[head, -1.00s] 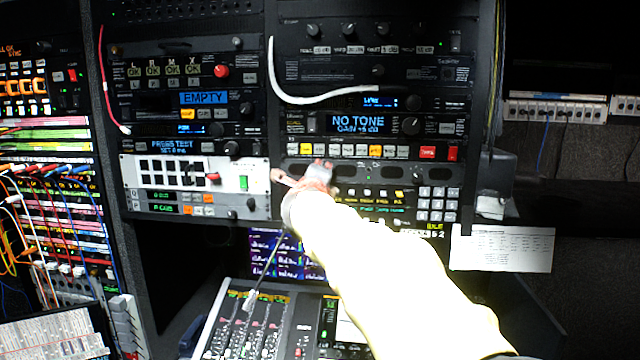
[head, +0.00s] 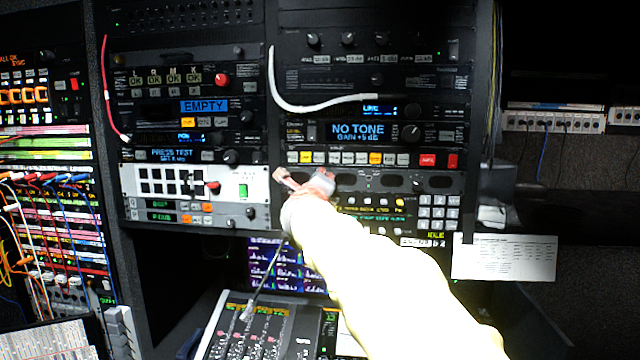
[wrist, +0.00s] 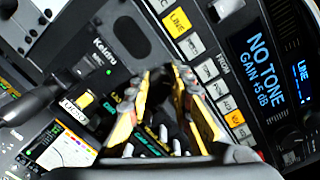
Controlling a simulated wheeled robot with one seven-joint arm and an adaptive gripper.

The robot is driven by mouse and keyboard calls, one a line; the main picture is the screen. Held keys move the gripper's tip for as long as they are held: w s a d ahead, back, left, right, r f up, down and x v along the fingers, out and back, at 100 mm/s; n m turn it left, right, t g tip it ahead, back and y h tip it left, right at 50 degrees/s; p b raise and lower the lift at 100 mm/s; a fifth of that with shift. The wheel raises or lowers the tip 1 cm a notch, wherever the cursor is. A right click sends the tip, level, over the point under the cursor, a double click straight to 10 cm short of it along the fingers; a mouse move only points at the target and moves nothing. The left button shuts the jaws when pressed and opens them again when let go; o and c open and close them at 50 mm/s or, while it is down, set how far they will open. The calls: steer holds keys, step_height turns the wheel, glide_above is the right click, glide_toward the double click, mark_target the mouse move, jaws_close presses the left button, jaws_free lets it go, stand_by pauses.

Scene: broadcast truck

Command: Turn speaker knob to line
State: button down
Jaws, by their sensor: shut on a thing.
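My gripper (head: 303,181) reaches up to the right rack, at the left end of the dark speaker panel (head: 413,181) with its oval grilles. In the wrist view, the yellow-sided fingers (wrist: 168,76) point at the panel, and a grille (wrist: 130,35) shows beside them. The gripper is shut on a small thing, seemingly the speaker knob. The fingers and wrist hide the knob almost entirely, so its pointer and setting cannot be read. A small blue display (head: 381,110) higher in the rack reads LINE.
Above the gripper is a row of coloured buttons (head: 375,158) under the NO TONE display (head: 357,130). A keypad unit (head: 437,212) lies just below the panel. A white cable (head: 300,107) hangs at the upper left. A mixer (head: 255,325) stands below my arm.

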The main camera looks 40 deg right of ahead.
steer(key=c, duration=1.6)
jaws_free()
steer(key=v, duration=1.2)
